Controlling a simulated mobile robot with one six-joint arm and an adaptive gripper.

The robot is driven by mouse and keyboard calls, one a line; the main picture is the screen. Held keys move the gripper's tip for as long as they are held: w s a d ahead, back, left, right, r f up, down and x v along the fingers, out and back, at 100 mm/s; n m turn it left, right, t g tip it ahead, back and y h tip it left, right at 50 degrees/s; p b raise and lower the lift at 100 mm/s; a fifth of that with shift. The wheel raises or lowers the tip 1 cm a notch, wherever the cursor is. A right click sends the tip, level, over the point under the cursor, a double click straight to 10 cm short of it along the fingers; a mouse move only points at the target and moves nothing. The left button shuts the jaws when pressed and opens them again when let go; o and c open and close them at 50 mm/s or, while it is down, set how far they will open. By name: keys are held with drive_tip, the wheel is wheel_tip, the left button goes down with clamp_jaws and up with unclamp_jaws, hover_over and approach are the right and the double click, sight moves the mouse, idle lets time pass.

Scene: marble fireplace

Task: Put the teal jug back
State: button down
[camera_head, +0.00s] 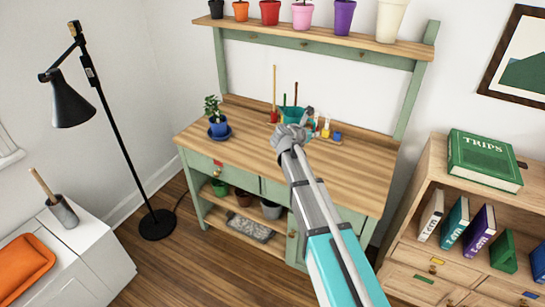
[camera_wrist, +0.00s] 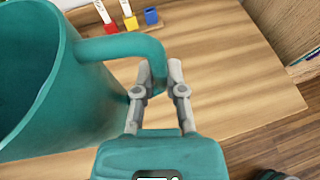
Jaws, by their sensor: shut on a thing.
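The teal jug (camera_head: 290,115) is at the back of the wooden potting bench (camera_head: 240,152), partly hidden behind my arm. In the wrist view the jug (camera_wrist: 50,90) fills the left side, with its open rim at the upper left and its handle (camera_wrist: 125,46) reaching right. My gripper (camera_wrist: 159,72) is shut on the handle, its two fingers at the handle's lower outer end. In the head view my gripper (camera_head: 307,118) is just right of the jug. I cannot tell whether the jug's base touches the bench.
Small red, yellow and blue containers (camera_wrist: 151,17) stand close behind the handle. A plant in a blue pot (camera_head: 219,127) stands at the left of the bench. A shelf of pots (camera_head: 320,38) is above. The bench front is clear. A black lamp (camera_head: 115,140) and bookcase (camera_head: 420,180) flank it.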

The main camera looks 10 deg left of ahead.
drive_tip(key=s+a, duration=0.8)
drive_tip(key=a, duration=0.1)
drive_tip(key=shift+a+n+y, duration=0.3)
drive_tip(key=shift+n+y, duration=0.1)
drive_tip(key=shift+w, duration=0.1)
drive_tip(key=w+f+b, duration=0.1)
drive_tip(key=w, duration=0.2)
drive_tip(key=w+f+b, duration=0.2)
drive_tip(key=w, duration=0.1)
drive_tip(key=w+f+b, duration=0.1)
drive_tip(key=w, duration=0.2)
drive_tip(key=shift+w+d+f+b, duration=0.15)
drive_tip(key=shift+d+f+b, duration=0.1)
drive_tip(key=shift+b, duration=0.05)
drive_tip(key=shift+w+d+f+b, duration=0.1)
drive_tip(key=shift+w+f+b, duration=0.85)
drive_tip(key=shift+f+b, duration=0.2)
drive_tip(key=shift+w+d+f+b, duration=0.1)
drive_tip(key=shift+w+f+b, duration=0.8)
drive_tip(key=shift+f+b, duration=0.25)
